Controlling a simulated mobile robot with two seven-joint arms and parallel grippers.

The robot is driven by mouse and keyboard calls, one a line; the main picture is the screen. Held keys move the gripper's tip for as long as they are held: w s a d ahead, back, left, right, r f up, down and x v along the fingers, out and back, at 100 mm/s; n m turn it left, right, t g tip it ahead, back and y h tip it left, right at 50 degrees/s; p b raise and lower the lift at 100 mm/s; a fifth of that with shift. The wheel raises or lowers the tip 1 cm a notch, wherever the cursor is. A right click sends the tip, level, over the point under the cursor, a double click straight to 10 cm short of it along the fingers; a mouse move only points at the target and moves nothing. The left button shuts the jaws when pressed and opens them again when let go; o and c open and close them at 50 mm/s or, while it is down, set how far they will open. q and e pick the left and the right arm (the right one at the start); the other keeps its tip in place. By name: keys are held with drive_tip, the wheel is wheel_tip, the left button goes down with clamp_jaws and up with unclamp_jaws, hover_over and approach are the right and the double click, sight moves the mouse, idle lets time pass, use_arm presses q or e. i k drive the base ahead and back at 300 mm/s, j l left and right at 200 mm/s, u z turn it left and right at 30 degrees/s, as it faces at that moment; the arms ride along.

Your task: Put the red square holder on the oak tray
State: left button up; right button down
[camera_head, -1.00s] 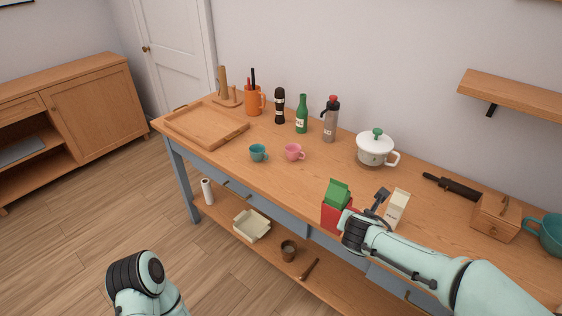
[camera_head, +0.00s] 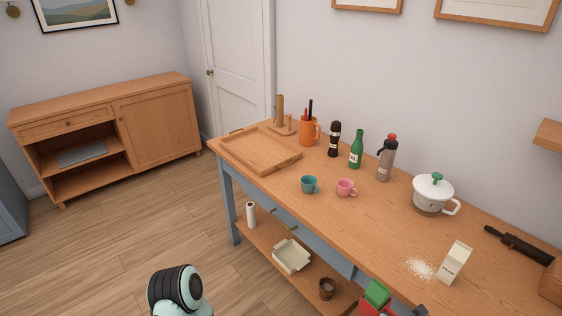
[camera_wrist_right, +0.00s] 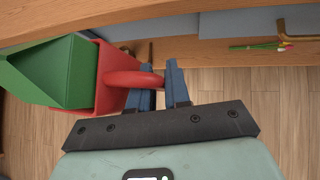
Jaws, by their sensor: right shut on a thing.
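The red square holder (camera_wrist_right: 108,78) has a loop handle and a green gable-topped carton (camera_wrist_right: 45,75) in it. My right gripper (camera_wrist_right: 157,84) is shut on its handle. In the head view the holder (camera_head: 366,310) and the green carton (camera_head: 376,293) show only in part at the bottom edge, by the table's front. The oak tray (camera_head: 262,151) lies flat and empty at the far left end of the table. My left gripper is out of view; only part of that arm shows.
Teal cup (camera_head: 309,184) and pink cup (camera_head: 346,188) stand right of the tray. White powder (camera_head: 421,268) lies beside a cream carton (camera_head: 454,263).

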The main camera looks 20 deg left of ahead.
sight(276, 157)
drive_tip(key=i+j+z, duration=0.1)
drive_tip(key=j, duration=0.4)
drive_tip(key=i+j, duration=0.2)
drive_tip(key=j, duration=0.25)
drive_tip(key=i+j+z, duration=0.15)
drive_tip(key=j, duration=0.35)
drive_tip(key=i+j+z, duration=0.1)
drive_tip(key=j, duration=0.4)
drive_tip(key=i+j, duration=0.1)
drive_tip(key=j, duration=0.4)
drive_tip(key=i+j+z, duration=0.15)
drive_tip(key=j, duration=0.35)
drive_tip(key=k, duration=0.05)
